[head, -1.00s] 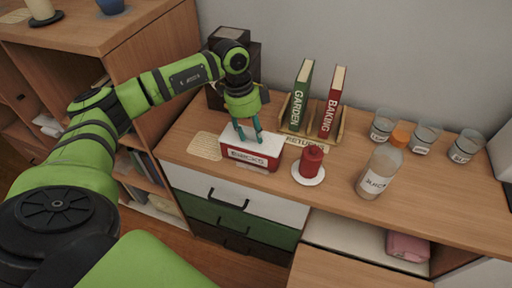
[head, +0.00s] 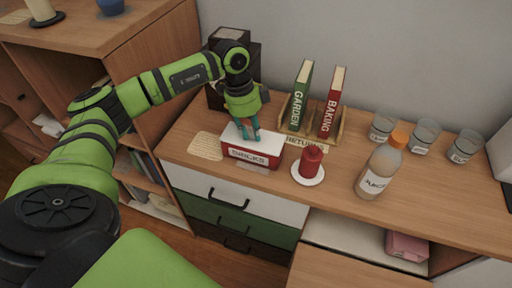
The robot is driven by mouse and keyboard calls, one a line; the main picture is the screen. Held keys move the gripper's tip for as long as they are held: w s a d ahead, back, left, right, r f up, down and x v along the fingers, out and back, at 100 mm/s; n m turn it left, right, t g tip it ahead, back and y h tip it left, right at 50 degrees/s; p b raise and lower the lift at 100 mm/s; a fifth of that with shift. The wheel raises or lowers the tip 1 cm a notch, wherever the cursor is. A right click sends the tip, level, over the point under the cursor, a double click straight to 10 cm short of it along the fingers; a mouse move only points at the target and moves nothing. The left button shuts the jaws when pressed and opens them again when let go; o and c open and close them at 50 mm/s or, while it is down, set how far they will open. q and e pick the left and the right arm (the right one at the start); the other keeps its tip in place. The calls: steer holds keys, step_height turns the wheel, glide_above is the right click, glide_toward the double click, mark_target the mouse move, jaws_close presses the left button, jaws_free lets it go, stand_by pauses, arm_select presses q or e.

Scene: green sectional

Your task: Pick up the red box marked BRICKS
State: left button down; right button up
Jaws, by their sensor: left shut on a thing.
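The red box marked BRICKS (head: 251,157), with a white top and a white label on its front, is on the wooden sideboard near its front edge. My left gripper (head: 248,136) points down onto the box from above. Its teal fingers are shut on the box; the fingertips are hard to make out against the white top. Whether the box is clear of the surface cannot be told. My right gripper does not show.
A red candle on a white plate (head: 308,173) stands just right of the box. Behind are a RETURNS rack (head: 297,142) with two books and a dark box (head: 216,97). A juice bottle (head: 378,172) and several glass jars stand right. A paper (head: 206,146) lies left.

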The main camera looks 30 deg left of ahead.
arm_select(q)
steer(key=shift+r+p, duration=2.4)
steer(key=shift+r, duration=0.65)
